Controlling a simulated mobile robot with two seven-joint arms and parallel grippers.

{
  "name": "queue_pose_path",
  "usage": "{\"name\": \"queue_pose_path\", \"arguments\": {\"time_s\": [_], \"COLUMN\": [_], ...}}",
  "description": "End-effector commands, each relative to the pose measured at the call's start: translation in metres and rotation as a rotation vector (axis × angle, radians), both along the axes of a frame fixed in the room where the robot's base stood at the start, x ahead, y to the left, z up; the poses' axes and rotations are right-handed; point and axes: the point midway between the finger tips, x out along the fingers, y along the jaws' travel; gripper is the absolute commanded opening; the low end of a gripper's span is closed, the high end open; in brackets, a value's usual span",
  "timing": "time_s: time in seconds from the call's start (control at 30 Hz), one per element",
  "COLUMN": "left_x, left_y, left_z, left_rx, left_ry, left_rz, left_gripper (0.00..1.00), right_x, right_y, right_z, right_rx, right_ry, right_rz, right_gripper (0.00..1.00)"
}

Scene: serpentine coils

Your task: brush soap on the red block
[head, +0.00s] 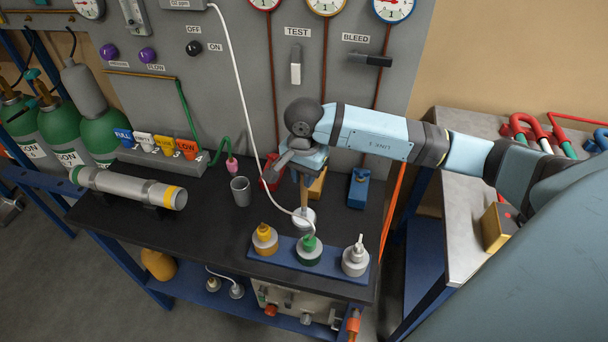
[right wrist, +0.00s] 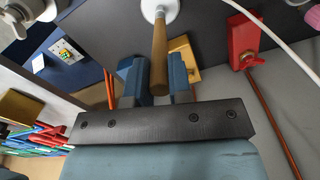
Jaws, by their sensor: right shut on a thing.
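My right gripper (head: 303,172) is shut on the wooden handle of a brush (head: 304,194). The handle points down, and its lower end meets a small white-grey round pot (head: 304,217); whether the brush head is inside it is hidden. In the right wrist view the handle (right wrist: 159,58) runs between the blue fingers (right wrist: 158,82) toward the white pot (right wrist: 160,9). The red block (head: 270,176) stands on the dark bench, just left of the gripper and partly covered by it. The red block (right wrist: 243,40) also shows in the right wrist view, with a lever on it. My left gripper is out of view.
A yellow block (head: 317,187) and a blue block (head: 358,190) stand right of the red one. A blue rack (head: 333,264) with several capped fittings lies in front. A white hose (head: 245,105) hangs close to the brush. A grey cup (head: 241,191) stands left.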

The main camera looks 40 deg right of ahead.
Motion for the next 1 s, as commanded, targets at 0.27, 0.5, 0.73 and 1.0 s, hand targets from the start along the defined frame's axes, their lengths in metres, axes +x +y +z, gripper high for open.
{"name": "queue_pose_path", "arguments": {"time_s": [0.27, 0.5, 0.73, 1.0], "left_x": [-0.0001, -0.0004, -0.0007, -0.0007], "left_y": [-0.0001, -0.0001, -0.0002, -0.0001], "left_z": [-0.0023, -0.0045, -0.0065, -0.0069], "left_rx": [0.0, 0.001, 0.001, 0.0], "left_ry": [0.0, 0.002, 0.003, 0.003], "left_rz": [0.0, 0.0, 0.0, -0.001], "left_gripper": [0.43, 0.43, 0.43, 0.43], "right_x": [0.0, 0.0, -0.0002, -0.0004], "right_y": [-0.0001, -0.0001, -0.0001, 0.0], "right_z": [-0.0008, -0.0012, -0.0017, -0.0019], "right_rx": [0.0, -0.001, 0.0, -0.001], "right_ry": [0.0, 0.0, 0.001, 0.002], "right_rz": [0.0, 0.0, 0.0, 0.0], "right_gripper": [0.0, 0.0, 0.0, 0.0]}}
